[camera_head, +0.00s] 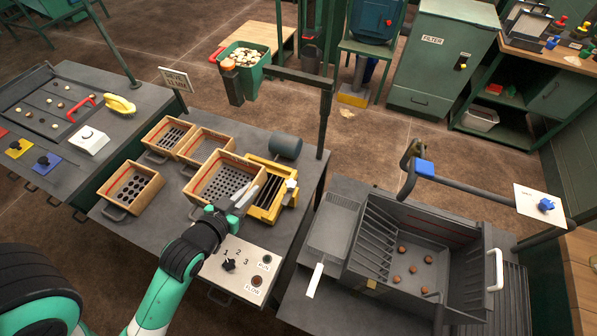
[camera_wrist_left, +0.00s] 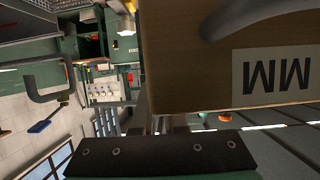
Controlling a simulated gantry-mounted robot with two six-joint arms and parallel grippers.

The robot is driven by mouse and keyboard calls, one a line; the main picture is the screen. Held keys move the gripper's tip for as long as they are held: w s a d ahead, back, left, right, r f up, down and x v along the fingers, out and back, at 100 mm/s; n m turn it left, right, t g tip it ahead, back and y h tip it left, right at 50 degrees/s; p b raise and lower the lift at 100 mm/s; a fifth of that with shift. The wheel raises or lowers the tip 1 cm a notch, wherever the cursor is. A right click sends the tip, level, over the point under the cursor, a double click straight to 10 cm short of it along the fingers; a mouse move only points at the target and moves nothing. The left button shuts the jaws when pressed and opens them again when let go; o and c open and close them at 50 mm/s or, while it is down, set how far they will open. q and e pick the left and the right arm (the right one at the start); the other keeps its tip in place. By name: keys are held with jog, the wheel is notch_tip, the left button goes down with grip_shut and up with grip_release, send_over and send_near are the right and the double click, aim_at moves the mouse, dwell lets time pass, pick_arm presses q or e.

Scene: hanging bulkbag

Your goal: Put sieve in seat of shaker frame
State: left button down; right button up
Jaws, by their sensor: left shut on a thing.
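The sieve (camera_head: 224,176) is a wooden-sided box with a perforated dark plate and a red line inside. My left gripper (camera_head: 243,197) is shut on it at its near right side. The sieve overlaps the left part of the yellow shaker frame (camera_head: 264,212) in the head view; I cannot tell whether it touches the frame. In the left wrist view the sieve's wooden wall (camera_wrist_left: 185,65) fills the upper right, with a white label and a grey handle. The seat is partly hidden by the sieve. My right gripper is not in view.
Other wooden sieves (camera_head: 131,188) stand on the bench to the left and behind. A control panel (camera_head: 240,270) with a knob lies in front. A grey cylinder (camera_head: 286,146) is behind the frame. A post with a horizontal arm (camera_head: 290,76) rises at the bench's back.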

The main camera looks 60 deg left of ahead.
aim_at(262, 186)
pick_arm(q)
jog(key=s, duration=0.2)
jog(key=s+f+p, duration=0.1)
jog(key=shift+s+d, duration=0.25)
jog(key=shift+w+y, duration=0.3)
jog(key=shift+w, duration=0.15)
jog(key=x, duration=0.3)
jog(key=d+b+x, duration=0.1)
jog(key=x, duration=0.2)
jog(key=b+x, duration=0.1)
jog(key=x, duration=0.2)
jog(key=shift+w+d+f, duration=0.2)
jog(key=shift+w+f, duration=0.2)
jog(key=shift+w, duration=0.1)
jog(key=w+f+b, duration=0.1)
jog(key=w+a+f+b, duration=0.1)
jog(key=f, duration=0.1)
jog(key=w+f, duration=0.2)
jog(key=shift+w+a+f+b, duration=0.1)
jog(key=shift+a+b, duration=0.3)
jog(key=shift+w+a+f+b, duration=0.15)
jog(key=shift+f+b, duration=0.75)
jog(key=shift+f, duration=0.9)
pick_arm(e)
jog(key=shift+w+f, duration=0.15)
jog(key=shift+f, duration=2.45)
pick_arm(q)
jog(key=shift+w, duration=0.1)
